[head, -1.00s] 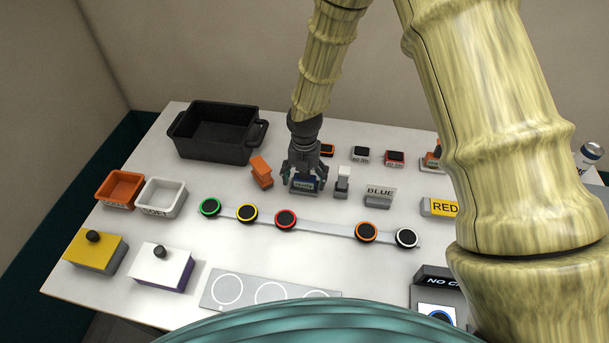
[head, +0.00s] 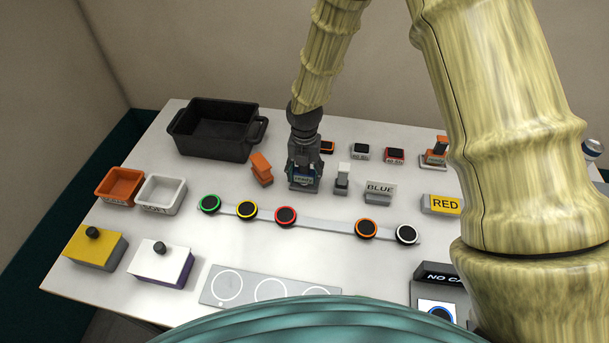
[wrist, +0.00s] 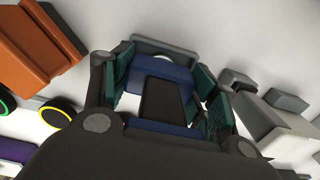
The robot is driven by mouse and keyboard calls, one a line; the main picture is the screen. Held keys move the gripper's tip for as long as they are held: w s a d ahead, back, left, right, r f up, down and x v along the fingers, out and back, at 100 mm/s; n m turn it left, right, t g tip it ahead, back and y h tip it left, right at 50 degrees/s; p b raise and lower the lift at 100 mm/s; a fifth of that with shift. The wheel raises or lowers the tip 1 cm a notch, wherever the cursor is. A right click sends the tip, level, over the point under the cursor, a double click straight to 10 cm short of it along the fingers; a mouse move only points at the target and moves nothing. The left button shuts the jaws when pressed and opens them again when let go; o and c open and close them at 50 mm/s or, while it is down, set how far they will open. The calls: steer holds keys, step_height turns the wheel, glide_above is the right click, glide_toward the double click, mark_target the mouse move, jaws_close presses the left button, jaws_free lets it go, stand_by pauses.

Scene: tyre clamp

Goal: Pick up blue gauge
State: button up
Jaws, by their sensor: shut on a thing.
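The blue gauge (head: 303,179) is a small blue block with a dark face. It stands in the middle of the table's back half, behind the row of round discs. In the wrist view the blue gauge (wrist: 165,76) sits between the green finger pads, its dark top facing the camera. My gripper (head: 304,172) points down over it and is shut on its sides; in the wrist view the gripper (wrist: 162,95) frames it left and right. Part of the gauge is hidden by the fingers. I cannot tell whether it is clear of its grey base.
An orange clamp (head: 262,169) stands close left and a white-and-grey clamp (head: 342,178) close right. A black bin (head: 215,130) stands at the back left. A strip of coloured discs (head: 325,225) lies in front.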

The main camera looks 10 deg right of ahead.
steer(key=shift+r, duration=0.4)
steer(key=shift+s+a+r+b, duration=0.15)
steer(key=shift+s+r+b, duration=0.05)
steer(key=shift+r+b, duration=0.25)
steer(key=shift+s+a+r+b, duration=0.15)
steer(key=shift+r+b, duration=0.15)
steer(key=shift+b, duration=0.15)
steer(key=s+a+b, duration=0.1)
steer(key=s+a, duration=0.2)
steer(key=s, duration=0.1)
steer(key=s+a+r+b, duration=0.1)
steer(key=s+a+b, duration=0.1)
steer(key=s+a, duration=0.1)
steer(key=s+a+b, duration=0.1)
steer(key=s+a, duration=0.2)
steer(key=s, duration=0.2)
steer(key=shift+a+r+b, duration=0.1)
steer(key=shift+r+b, duration=0.3)
